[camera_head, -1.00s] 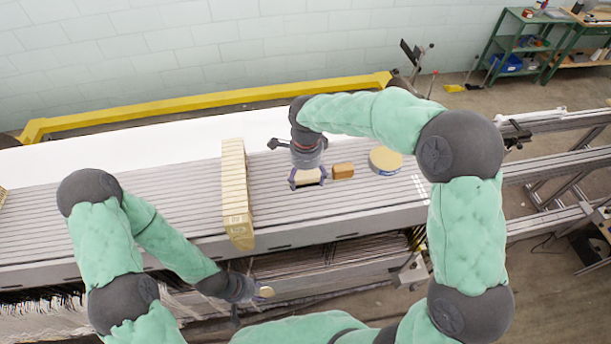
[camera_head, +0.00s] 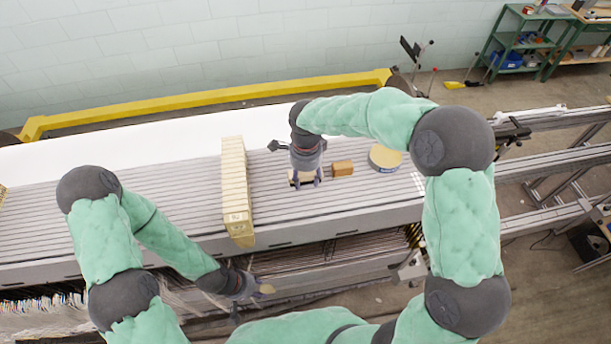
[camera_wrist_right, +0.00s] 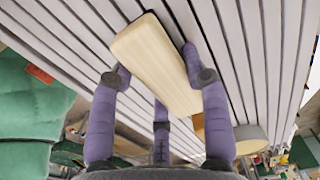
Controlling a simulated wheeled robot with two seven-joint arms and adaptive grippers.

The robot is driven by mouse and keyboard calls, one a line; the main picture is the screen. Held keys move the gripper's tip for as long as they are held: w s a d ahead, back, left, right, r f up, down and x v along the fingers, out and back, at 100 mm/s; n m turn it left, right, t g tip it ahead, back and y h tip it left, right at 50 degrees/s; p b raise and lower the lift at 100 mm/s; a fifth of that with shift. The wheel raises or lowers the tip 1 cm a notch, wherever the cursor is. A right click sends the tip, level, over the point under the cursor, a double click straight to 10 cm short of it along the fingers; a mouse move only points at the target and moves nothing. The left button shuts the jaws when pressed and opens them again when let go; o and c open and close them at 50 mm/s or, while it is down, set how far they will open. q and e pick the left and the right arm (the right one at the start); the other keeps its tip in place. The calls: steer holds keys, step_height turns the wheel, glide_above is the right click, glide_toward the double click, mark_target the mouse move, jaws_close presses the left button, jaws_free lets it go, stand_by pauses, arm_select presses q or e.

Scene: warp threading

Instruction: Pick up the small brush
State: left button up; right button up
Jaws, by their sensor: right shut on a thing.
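The small brush (camera_head: 293,181) is a pale, block-shaped wooden piece on the grey slatted surface, mostly covered by my right gripper in the head view. In the right wrist view the brush (camera_wrist_right: 158,62) lies lengthwise between the fingers; no bristles show. My right gripper (camera_head: 307,183) points down and is shut on it; its fingers also show in the right wrist view (camera_wrist_right: 157,72). I cannot tell whether the brush is clear of the surface. My left gripper (camera_head: 258,290) hangs in front of the loom's near edge, with a small tan thing at its tip; its jaws are unclear.
A brown block (camera_head: 343,168) sits close to the right of my right gripper, and a round tin (camera_head: 385,158) lies beyond it. A long row of cream pieces (camera_head: 236,190) crosses the slats to the left. A yellow beam (camera_head: 210,103) runs behind.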

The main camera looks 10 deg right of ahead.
mark_target(306, 174)
steer(key=shift+r, duration=0.45)
step_height(306, 174, up, 2)
steer(key=shift+r+b, duration=0.1)
steer(key=shift+b, duration=0.2)
steer(key=s+d+r, duration=0.1)
steer(key=r, duration=0.1)
steer(key=s+d+r+b, duration=0.1)
steer(key=r, duration=0.1)
steer(key=s+d+r, duration=0.1)
steer(key=shift+s+d+r+b, duration=0.15)
steer(key=shift+d+r+b, duration=0.25)
steer(key=shift+s+d+r+b, duration=0.35)
steer(key=shift+s+d+r, duration=0.35)
steer(key=shift+s+d, duration=0.4)
steer(key=shift+s+d+r+b, duration=0.4)
steer(key=shift+s+d+r, duration=0.3)
steer(key=shift+s+d, duration=0.35)
steer(key=shift+s+d+r+b, duration=0.35)
steer(key=shift+s+d+r, duration=0.35)
steer(key=shift+s+d, duration=0.35)
steer(key=shift+w+d, duration=0.1)
steer(key=shift+o, duration=0.8)
steer(key=shift+f, duration=0.1)
